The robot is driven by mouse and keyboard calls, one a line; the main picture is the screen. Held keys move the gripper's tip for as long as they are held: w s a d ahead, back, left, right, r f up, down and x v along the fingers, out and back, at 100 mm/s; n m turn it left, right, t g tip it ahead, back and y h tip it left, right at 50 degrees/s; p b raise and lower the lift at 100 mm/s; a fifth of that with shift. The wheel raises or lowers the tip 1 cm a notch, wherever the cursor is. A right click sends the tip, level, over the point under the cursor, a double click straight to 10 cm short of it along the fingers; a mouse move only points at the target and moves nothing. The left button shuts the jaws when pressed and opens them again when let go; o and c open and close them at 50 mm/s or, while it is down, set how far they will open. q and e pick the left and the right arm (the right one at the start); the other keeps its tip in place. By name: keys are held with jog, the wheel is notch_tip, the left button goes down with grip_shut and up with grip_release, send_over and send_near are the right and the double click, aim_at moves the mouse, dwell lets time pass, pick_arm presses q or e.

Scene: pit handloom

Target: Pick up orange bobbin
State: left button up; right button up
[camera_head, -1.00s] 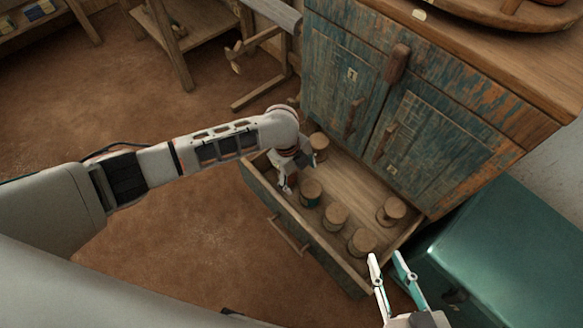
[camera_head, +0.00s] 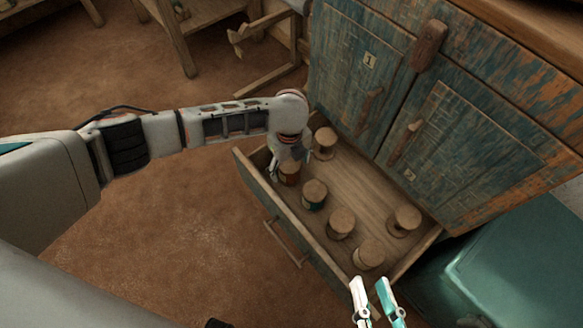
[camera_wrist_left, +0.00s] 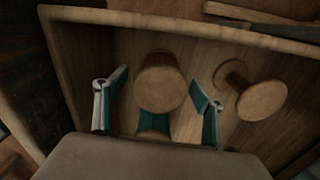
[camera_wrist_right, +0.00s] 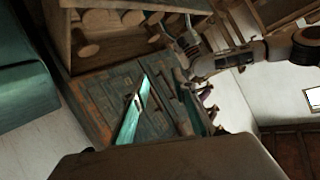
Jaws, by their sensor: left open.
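The orange bobbin (camera_head: 289,174) stands in the front left part of the open drawer, partly hidden by my left gripper (camera_head: 284,163). The left gripper is open and points down at it. In the left wrist view a wooden-topped bobbin (camera_wrist_left: 160,88) lies between the spread fingers (camera_wrist_left: 158,105), apart from both; its thread is mostly hidden. My right gripper (camera_head: 374,300) is open and empty near the drawer's right end. Its spread fingers also show in the right wrist view (camera_wrist_right: 162,105).
A green bobbin (camera_head: 314,193) stands close by the orange one. Another bobbin (camera_head: 325,143) is behind it, and several more stand to the right. The drawer's front wall (camera_head: 262,190) and the cabinet doors (camera_head: 450,130) bound the space. A teal chest (camera_head: 500,265) is at right.

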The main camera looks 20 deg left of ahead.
pick_arm(q)
notch_tip(320, 180, down, 2)
jog(key=shift+s+a, duration=0.1)
jog(key=shift+r, duration=0.2)
jog(key=shift+c, duration=0.4)
jog(key=c, duration=1.2)
